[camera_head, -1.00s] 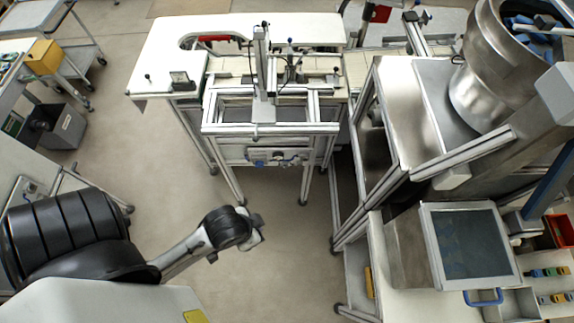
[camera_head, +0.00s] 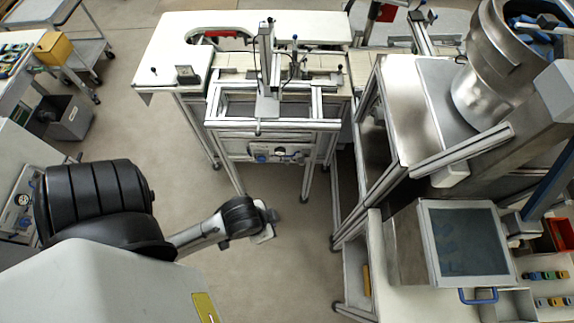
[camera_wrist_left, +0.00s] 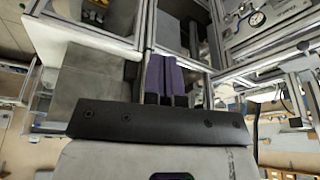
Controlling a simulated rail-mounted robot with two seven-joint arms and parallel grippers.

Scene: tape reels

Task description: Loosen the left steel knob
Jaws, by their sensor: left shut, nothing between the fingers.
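My left gripper (camera_head: 268,224) is over the open floor in the head view, in front of the aluminium-framed station and apart from it. In the left wrist view its two purple fingers (camera_wrist_left: 165,78) are together with nothing between them. I cannot make out a steel knob for certain in either view. A panel with a round gauge (camera_head: 281,151) and a blue fitting (camera_head: 261,157) sits low on the station. The gauge also shows at the upper right of the left wrist view (camera_wrist_left: 257,19). My right gripper is not in view.
The framed station (camera_head: 270,125) stands at the back centre. A metal-framed cabinet with a steel bowl (camera_head: 490,85) and a screen (camera_head: 466,240) stand at the right. A grey bin (camera_head: 65,117) and a cart are at the left. The floor between is clear.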

